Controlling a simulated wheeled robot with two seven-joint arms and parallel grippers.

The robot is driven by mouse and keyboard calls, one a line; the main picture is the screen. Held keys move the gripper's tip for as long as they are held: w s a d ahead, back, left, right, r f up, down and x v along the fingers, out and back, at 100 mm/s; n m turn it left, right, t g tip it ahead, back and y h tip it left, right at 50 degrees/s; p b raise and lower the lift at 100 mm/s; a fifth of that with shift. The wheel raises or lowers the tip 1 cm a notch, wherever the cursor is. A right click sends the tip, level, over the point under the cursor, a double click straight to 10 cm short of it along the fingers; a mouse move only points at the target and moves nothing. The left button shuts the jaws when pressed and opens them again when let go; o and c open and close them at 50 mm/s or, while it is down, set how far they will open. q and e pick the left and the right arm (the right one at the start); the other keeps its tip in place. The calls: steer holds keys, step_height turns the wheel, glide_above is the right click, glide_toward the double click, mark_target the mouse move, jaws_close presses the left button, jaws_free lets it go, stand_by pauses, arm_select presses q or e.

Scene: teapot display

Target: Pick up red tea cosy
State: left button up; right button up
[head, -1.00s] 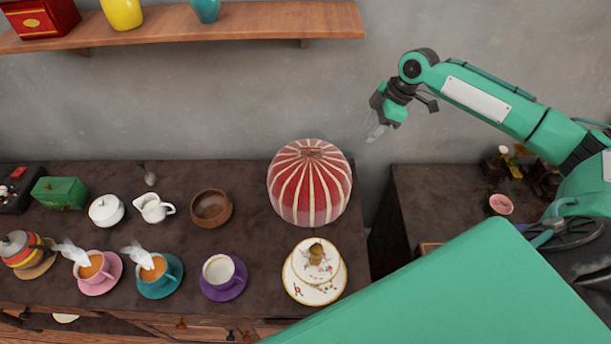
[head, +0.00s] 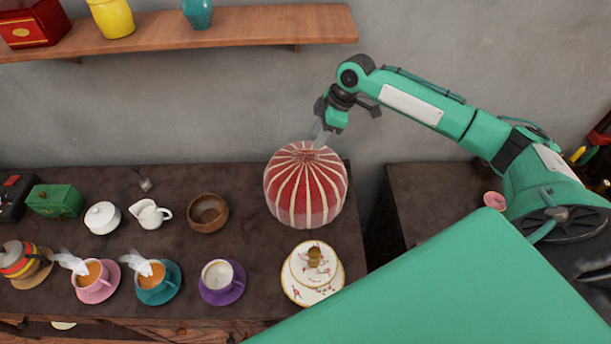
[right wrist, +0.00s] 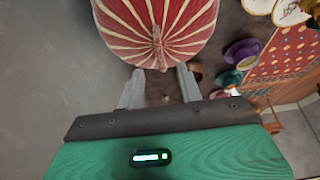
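The red tea cosy (head: 305,190) has cream stripes and stands upright on the dark table, towards its right end. It fills the top of the right wrist view (right wrist: 190,22), with its gathered peak pointing towards my fingers. My right gripper (head: 321,138) is just above and behind the cosy's peak in the head view. In the right wrist view its two fingers (right wrist: 160,80) are spread apart with nothing between them. The peak lies just beyond the fingertips; I cannot tell whether they touch it. My left gripper is not in view.
A wooden shelf (head: 230,27) runs along the wall above.

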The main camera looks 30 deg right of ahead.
steer(key=shift+w+a, duration=0.15)
steer(key=shift+a, duration=0.15)
steer(key=p+x, duration=0.1)
steer(key=x, duration=0.3)
steer(key=shift+w+a+f+p, duration=0.1)
steer(key=shift+a+f+p, duration=0.15)
steer(key=shift+p, duration=0.1)
steer(key=shift+f, duration=0.25)
jaws_close()
